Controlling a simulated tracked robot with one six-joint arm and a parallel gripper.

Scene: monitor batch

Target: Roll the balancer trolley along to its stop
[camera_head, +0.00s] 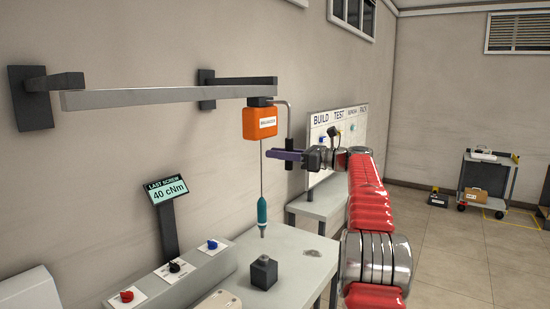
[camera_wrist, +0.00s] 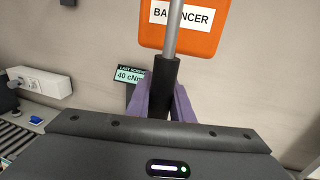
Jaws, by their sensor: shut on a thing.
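The balancer (camera_head: 259,123) is an orange box hanging under its dark trolley (camera_head: 260,102) near the right end of the grey overhead rail (camera_head: 160,96). It also shows at the top of the wrist view (camera_wrist: 185,30). A bent grey rod runs from the trolley down to a black handle (camera_head: 289,142). My gripper (camera_head: 284,156), with purple fingers, is shut on this handle, seen between the fingers in the wrist view (camera_wrist: 165,75). A teal screwdriver (camera_head: 262,211) hangs upright on the balancer's cable above the bench. I cannot make out a separate stop on the rail.
Two dark wall brackets (camera_head: 207,89) carry the rail. A bench (camera_head: 300,262) below holds a dark block (camera_head: 264,272), a switch panel (camera_head: 170,275) and a display reading 40 cNm (camera_head: 167,191). A board (camera_head: 340,125) stands behind my arm. A cart (camera_head: 486,180) is far right.

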